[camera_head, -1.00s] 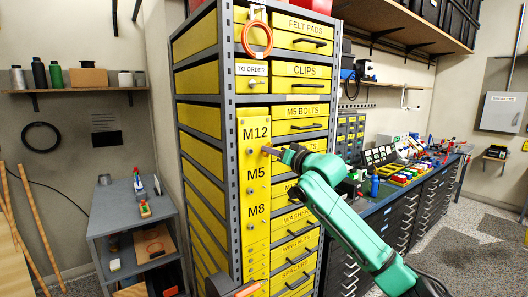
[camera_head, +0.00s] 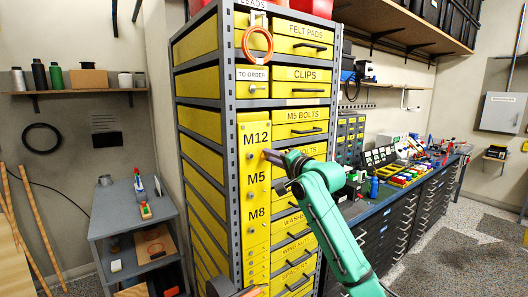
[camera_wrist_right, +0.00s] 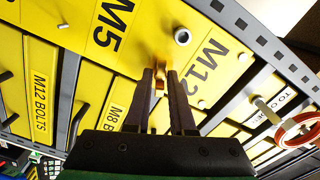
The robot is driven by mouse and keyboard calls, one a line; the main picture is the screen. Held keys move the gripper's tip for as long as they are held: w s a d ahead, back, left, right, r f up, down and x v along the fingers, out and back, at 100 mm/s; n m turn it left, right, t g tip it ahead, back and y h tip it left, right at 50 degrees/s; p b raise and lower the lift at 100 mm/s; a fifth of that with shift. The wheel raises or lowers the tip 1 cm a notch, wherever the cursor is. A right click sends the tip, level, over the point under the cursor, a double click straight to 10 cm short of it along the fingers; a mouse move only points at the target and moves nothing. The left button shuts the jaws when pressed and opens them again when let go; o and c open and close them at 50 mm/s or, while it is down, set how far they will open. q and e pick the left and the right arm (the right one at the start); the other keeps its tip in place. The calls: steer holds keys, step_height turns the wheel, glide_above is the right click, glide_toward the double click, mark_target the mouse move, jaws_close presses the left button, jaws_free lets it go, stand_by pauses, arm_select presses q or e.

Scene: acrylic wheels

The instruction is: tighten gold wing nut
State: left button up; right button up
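The gold wing nut (camera_wrist_right: 160,76) is on the front of the tall yellow panel (camera_head: 256,190), beside the M12 label and near the M5 label. In the right wrist view it sits between the two dark fingertips of my right gripper (camera_wrist_right: 160,82), which appear closed on it with little gap. In the head view my right gripper (camera_head: 277,157) reaches the panel from the right, just below M12, and its fingers hide much of the nut. A grey round fastener (camera_wrist_right: 182,36) also shows on the panel nearby.
Yellow labelled drawers (camera_head: 299,115) stand in a grey rack right of the panel. An orange ring (camera_head: 257,44) hangs above it. A blue workbench (camera_head: 375,205) with small items is on the right, and a grey shelf cart (camera_head: 125,212) on the left.

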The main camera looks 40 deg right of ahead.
steer(key=o, duration=0.4)
steer(key=shift+c, duration=0.2)
steer(key=shift+s, duration=0.2)
steer(key=s+b, duration=0.7)
steer(key=s, duration=0.7)
steer(key=shift+s, duration=0.3)
steer(key=shift+a, duration=0.1)
